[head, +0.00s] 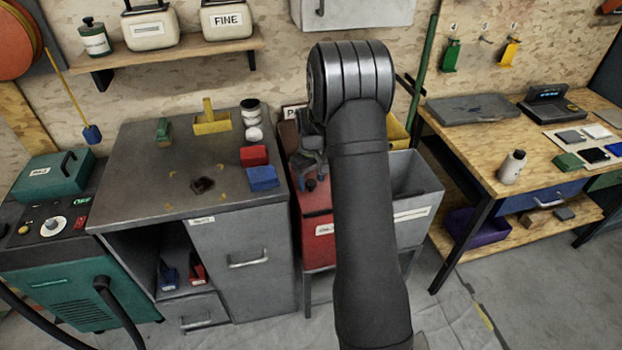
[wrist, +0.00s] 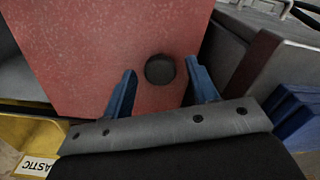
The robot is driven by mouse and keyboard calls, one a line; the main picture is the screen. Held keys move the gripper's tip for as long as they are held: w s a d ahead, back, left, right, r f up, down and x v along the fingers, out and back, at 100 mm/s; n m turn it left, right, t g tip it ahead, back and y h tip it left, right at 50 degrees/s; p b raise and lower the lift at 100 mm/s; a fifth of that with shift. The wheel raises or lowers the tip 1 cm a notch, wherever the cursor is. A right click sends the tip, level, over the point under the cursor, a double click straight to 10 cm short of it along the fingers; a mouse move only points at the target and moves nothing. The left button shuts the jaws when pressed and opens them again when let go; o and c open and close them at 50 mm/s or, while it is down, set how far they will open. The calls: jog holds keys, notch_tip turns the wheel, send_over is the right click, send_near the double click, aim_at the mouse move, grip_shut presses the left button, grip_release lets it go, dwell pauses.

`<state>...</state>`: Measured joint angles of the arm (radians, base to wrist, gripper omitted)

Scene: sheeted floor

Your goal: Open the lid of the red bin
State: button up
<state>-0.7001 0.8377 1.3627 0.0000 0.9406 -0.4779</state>
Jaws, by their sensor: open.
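The red bin (head: 317,228) stands between the grey cabinet and a grey bin, partly hidden by my arm. Its red lid (wrist: 110,50) fills much of the wrist view and appears shut. A dark round knob (wrist: 160,70) is on the lid; it also shows in the head view (head: 310,185). My gripper (wrist: 161,80) is open, with its blue fingers spread to either side of the knob. There seems to be a gap on both sides; I cannot tell how high the fingertips are over the lid. In the head view my gripper (head: 308,170) is small and partly hidden.
The grey cabinet (head: 245,250) is close on the left, with red (head: 254,155) and blue (head: 262,178) blocks near its edge. An open grey bin (head: 415,190) is at right. A yellow bin (wrist: 20,135) is close by, and the workbench (head: 480,140) stands further right.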

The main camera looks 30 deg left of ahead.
jog(key=shift+c, duration=0.4)
grip_shut()
jog(key=w+d, duration=1.1)
jog(key=w, duration=0.1)
jog(key=shift+d, duration=0.4)
jog(key=shift+o, duration=0.4)
grip_release()
jog(key=shift+s, duration=0.1)
notch_tip(320, 180, up, 17)
jog(key=shift+r, duration=0.15)
